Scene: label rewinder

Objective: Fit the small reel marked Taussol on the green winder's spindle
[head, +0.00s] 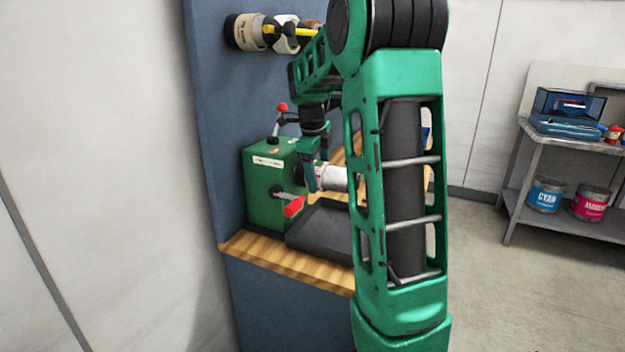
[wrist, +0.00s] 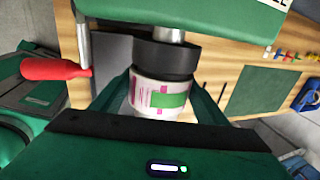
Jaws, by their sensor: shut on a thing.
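The green winder (head: 268,188) stands on the wooden bench against the blue panel. Its red crank handle (head: 293,207) also shows in the wrist view (wrist: 52,69). In the wrist view a metal shaft (wrist: 172,34) runs from the green body to a black hub (wrist: 163,58). My gripper (wrist: 163,98) is shut on a small white reel (wrist: 145,95) with pink stripes and a green patch. The reel lines up close against the hub; I cannot tell whether it is on the spindle. Its name is not readable. My gripper (head: 318,172) is partly hidden by my arm in the head view.
A dark tray (head: 325,232) lies on the bench in front of the winder. Reels (head: 245,32) hang on a yellow peg above. A shelf (head: 530,140) with a blue toolbox (head: 565,113) and tins (head: 545,194) stands right. The floor between is clear.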

